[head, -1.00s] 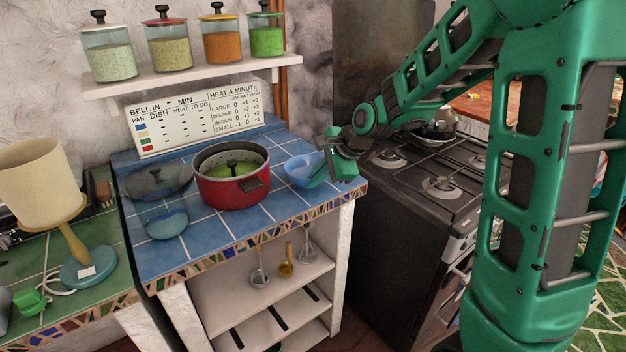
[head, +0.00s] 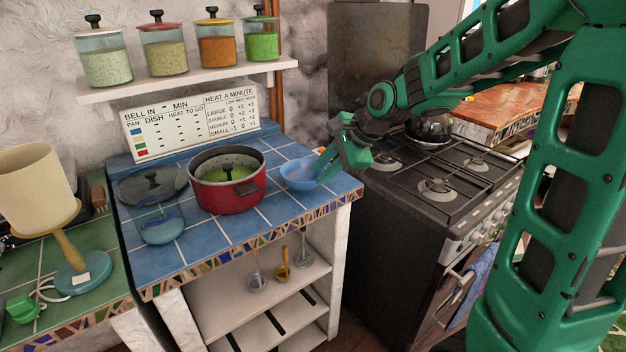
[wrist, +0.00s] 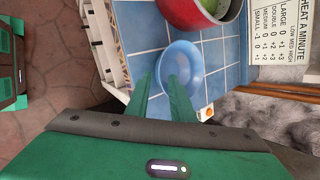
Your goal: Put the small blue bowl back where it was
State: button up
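The small blue bowl (head: 297,174) sits upright on the blue tiled counter, near its right end and right of the red pot. It also shows in the wrist view (wrist: 183,66), just beyond my fingertips. My gripper (head: 324,172) is at the right side of the bowl, angled down to it. In the wrist view my two green fingers (wrist: 162,84) are apart with nothing clamped between them. One finger overlaps the bowl's near rim in the picture and the other is outside it. I cannot tell whether either touches the bowl.
The red pot (head: 226,192) with green contents stands left of the bowl. A sign (head: 190,127) leans at the back. The stove (head: 430,190) is to the right. A small orange-and-white item (wrist: 205,113) lies near the bowl.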

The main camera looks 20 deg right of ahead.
jog(key=v, duration=0.5)
jog(key=s+d+f+n+g+h, duration=0.1)
jog(key=s+d+f+n+g, duration=0.1)
jog(key=s, duration=0.8)
jog(key=s+d+f+n+g+h, duration=0.1)
jog(key=s+d+n, duration=0.4)
jog(key=s, duration=0.6)
jog(key=s+d+f+n+g+h, duration=0.2)
jog(key=s+d+f+n+g, duration=0.1)
jog(key=s+d, duration=0.4)
jog(key=s+f+n, duration=0.1)
jog(key=s, duration=0.2)
jog(key=shift+s, duration=0.3)
jog(key=shift+w+f, duration=0.2)
jog(key=shift+w, duration=0.45)
